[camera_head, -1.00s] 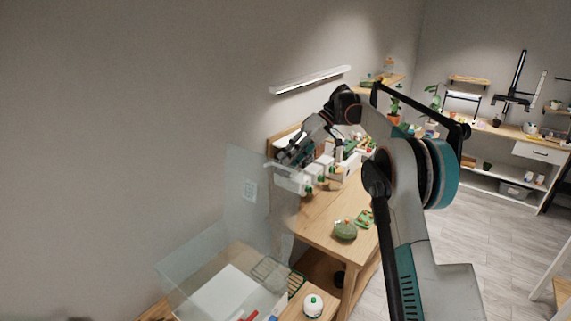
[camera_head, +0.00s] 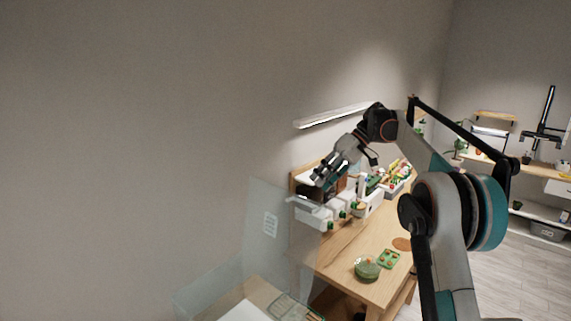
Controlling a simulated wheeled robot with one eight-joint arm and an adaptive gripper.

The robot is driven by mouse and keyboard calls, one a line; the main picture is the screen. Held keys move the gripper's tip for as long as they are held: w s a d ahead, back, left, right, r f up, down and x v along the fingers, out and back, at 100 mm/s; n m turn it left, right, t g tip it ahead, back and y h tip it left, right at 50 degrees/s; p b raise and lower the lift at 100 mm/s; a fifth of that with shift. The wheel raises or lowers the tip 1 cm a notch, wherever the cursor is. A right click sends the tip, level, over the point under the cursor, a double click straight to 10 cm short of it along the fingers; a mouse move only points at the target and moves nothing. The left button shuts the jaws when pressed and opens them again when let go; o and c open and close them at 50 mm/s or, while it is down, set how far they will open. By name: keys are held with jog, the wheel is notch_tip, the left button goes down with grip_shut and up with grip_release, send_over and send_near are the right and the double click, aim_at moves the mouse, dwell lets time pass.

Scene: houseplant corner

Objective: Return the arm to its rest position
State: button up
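My arm rises from the lower right and bends over the wooden table (camera_head: 340,250). My gripper (camera_head: 318,183) is at the end of the arm, in front of the wall and above the white containers (camera_head: 314,214) at the table's far left. It is small and dark here, and I cannot tell whether its fingers are apart or hold anything. I cannot tell whether it touches the containers.
A green round dish (camera_head: 367,268) and a green tray (camera_head: 389,259) lie near the table's front. A clear panel (camera_head: 268,235) stands left of the table. A wall lamp (camera_head: 335,115) is above. A workbench (camera_head: 557,187) stands at right, with open floor before it.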

jog(key=s+r+m+t+h, duration=0.2)
jog(key=s+r, duration=0.1)
jog(key=s, duration=0.5)
jog(key=s+r+m+t+h, duration=0.15)
jog(key=s+r, duration=0.25)
jog(key=s, duration=0.5)
jog(key=s+f+m+t+h, duration=0.2)
jog(key=s+f+h, duration=0.1)
jog(key=s, duration=0.9)
jog(key=s+d+f+t+h, duration=0.1)
jog(key=s+d+f, duration=0.1)
jog(key=s+f, duration=0.5)
jog(key=s+d+f+t+h, duration=0.1)
jog(key=s+f+t, duration=0.1)
jog(key=s+f, duration=0.5)
notch_tip(320, 180, down, 21)
jog(key=s+b, duration=0.1)
jog(key=b, duration=2.2)
jog(key=shift+s+r+m, duration=0.15)
jog(key=shift+s+m, duration=0.2)
jog(key=shift+m, duration=0.1)
